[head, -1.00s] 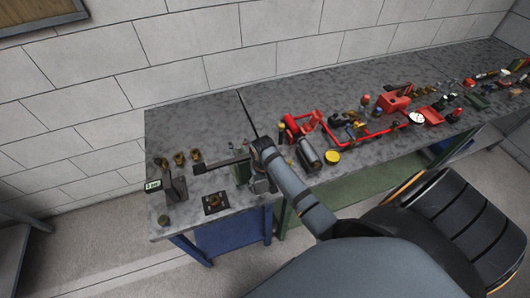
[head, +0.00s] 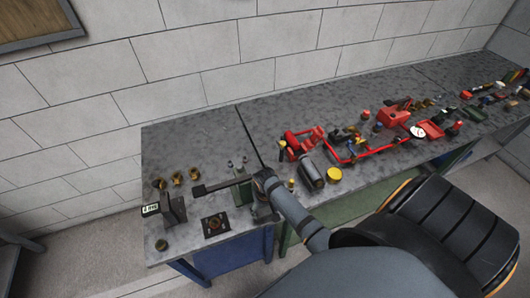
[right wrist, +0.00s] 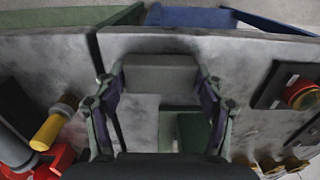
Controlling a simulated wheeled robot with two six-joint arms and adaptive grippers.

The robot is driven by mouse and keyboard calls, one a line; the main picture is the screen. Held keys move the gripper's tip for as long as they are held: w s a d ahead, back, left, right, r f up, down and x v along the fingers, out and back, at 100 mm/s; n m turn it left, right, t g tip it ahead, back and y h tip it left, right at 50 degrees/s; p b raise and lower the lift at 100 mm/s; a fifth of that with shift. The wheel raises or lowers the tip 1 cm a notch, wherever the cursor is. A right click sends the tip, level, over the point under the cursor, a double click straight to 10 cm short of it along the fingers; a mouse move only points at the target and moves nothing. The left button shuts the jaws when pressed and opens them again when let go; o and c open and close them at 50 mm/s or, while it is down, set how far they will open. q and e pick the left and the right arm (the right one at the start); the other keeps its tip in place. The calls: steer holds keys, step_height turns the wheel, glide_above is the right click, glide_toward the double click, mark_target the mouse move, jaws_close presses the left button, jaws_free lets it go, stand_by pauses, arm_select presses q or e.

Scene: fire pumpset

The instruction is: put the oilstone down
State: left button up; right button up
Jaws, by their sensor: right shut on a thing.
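The oilstone (right wrist: 160,76) is a grey-green block. In the right wrist view it lies crosswise between the fingertips of my right gripper (right wrist: 160,88), which is shut on it. Grey bench top shows around and beneath it; I cannot tell whether the block touches the bench. In the head view my right gripper (head: 264,200) is over the near left part of the bench, just right of a green stand (head: 243,192). The oilstone is hard to make out there. My left gripper is not in view.
The grey bench (head: 200,153) has a dark seam near the gripper. To the left are brass fittings (head: 177,178), a label stand (head: 172,208) and a dark square plate (head: 215,224). To the right are a red pump assembly (head: 350,155) and a yellow-topped part (head: 334,175).

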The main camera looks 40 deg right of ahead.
mark_target(265, 210)
steer(key=o, duration=0.7)
steer(key=shift+f, duration=0.1)
steer(key=shift+o, duration=1.2)
steer(key=shift+w, duration=0.1)
steer(key=shift+o, duration=0.9)
steer(key=shift+w+d+f, duration=0.1)
steer(key=shift+w, duration=0.05)
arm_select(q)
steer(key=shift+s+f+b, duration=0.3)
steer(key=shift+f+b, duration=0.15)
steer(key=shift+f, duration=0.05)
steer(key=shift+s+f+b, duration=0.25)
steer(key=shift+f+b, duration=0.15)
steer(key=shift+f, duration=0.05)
arm_select(e)
step_height(265, 210, up, 13)
steer(key=shift+f, duration=0.2)
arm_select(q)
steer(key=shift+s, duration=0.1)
arm_select(e)
steer(key=shift+f, duration=0.1)
